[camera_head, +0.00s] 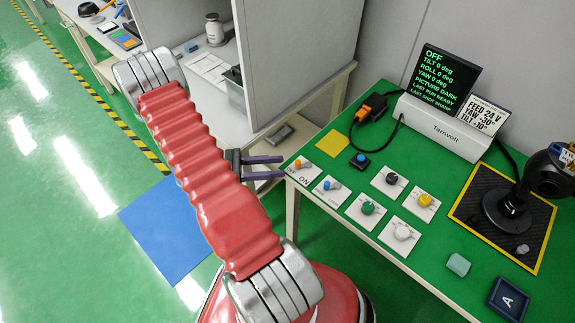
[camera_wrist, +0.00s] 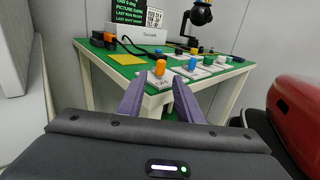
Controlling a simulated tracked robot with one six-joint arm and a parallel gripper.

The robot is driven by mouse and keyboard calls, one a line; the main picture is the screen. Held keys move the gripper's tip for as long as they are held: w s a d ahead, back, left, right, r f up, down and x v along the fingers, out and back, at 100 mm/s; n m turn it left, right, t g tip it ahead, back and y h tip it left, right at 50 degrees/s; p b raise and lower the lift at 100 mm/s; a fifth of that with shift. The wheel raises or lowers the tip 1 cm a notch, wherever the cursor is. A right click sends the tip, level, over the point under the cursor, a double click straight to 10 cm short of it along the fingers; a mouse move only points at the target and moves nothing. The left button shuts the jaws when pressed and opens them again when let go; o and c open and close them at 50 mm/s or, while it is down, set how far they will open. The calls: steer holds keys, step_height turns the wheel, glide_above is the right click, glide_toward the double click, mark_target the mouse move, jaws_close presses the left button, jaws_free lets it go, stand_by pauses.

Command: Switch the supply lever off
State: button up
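The supply lever (camera_head: 298,164), with an orange tip, stands on a white plate marked OFF and ON at the near left corner of the green table. The orange tip also shows in the wrist view (camera_wrist: 160,68). Which mark it points to, I cannot tell. My gripper (camera_head: 283,167) is open, its two purple fingers level and pointing at the table corner, just left of the lever plate. In the wrist view the fingers of my gripper (camera_wrist: 158,88) stand apart with the lever seen beyond the gap. Nothing is between them. Whether a finger touches the plate is unclear.
A blue-tipped lever (camera_head: 330,185) and several knobs sit close by on white plates. A black display (camera_head: 442,80) reads OFF at the top. A Tarnvolt box (camera_head: 445,125) with cables stands behind. A grey cabinet (camera_head: 285,60) stands left of the table.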

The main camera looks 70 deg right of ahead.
steer(key=v, duration=0.6)
steer(key=shift+w+a, duration=0.15)
stand_by(0.4)
